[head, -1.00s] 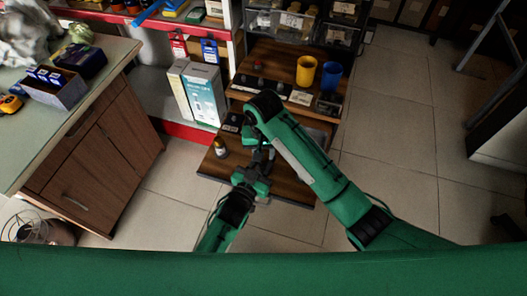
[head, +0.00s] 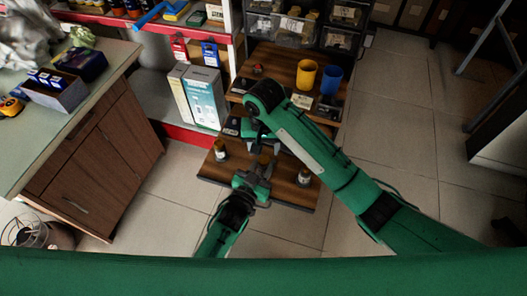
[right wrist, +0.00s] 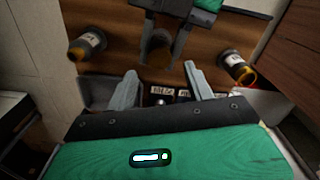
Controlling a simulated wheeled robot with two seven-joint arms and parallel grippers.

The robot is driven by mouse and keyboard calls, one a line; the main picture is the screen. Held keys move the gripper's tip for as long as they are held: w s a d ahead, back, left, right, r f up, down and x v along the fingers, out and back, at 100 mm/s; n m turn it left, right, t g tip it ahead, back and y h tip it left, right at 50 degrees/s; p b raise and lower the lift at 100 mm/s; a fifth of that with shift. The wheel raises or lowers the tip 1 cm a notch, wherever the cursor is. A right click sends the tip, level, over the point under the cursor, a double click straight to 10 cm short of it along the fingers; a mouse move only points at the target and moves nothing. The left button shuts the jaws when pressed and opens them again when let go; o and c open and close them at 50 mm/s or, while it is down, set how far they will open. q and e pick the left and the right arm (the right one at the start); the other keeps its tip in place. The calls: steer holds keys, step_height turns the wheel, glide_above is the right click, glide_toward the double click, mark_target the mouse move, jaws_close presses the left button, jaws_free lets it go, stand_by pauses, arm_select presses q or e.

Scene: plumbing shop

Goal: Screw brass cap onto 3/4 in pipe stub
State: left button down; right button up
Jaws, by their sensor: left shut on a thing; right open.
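My left gripper (head: 263,168) is shut on a short brown, brass-toned cylinder at the table's front; the cylinder (right wrist: 158,48) shows between its dark jaws in the right wrist view. I cannot tell whether it is the stub. My right gripper (right wrist: 161,88) is open and empty, with its grey fingers apart just short of the cylinder in that view. No brass cap can be made out with certainty; my arms cover part of the table.
The wooden table (head: 210,172) has a raised rear level with a yellow cup (head: 306,72) and a blue cup (head: 331,78). Boxes (head: 204,95) stand at left on a shelf. A cabinet (head: 100,135) is farther left. Open floor (head: 400,150) lies to the right.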

mark_target(264, 160)
steer(key=shift+r, duration=0.1)
steer(key=shift+c, duration=0.4)
step_height(264, 160, up, 2)
steer(key=n, duration=0.7)
steer(key=r+n, duration=0.1)
steer(key=n, duration=0.2)
steer(key=shift+r, duration=0.2)
steer(key=shift+s+f, duration=0.1)
step_height(264, 160, down, 5)
steer(key=shift+f, duration=0.1)
steer(key=shift+a+f, duration=0.1)
steer(key=shift+a, duration=0.1)
steer(key=shift+a+f, duration=0.15)
steer(key=shift+f, duration=0.25)
steer(key=shift+d+f, duration=0.35)
steer(key=shift+f, duration=0.45)
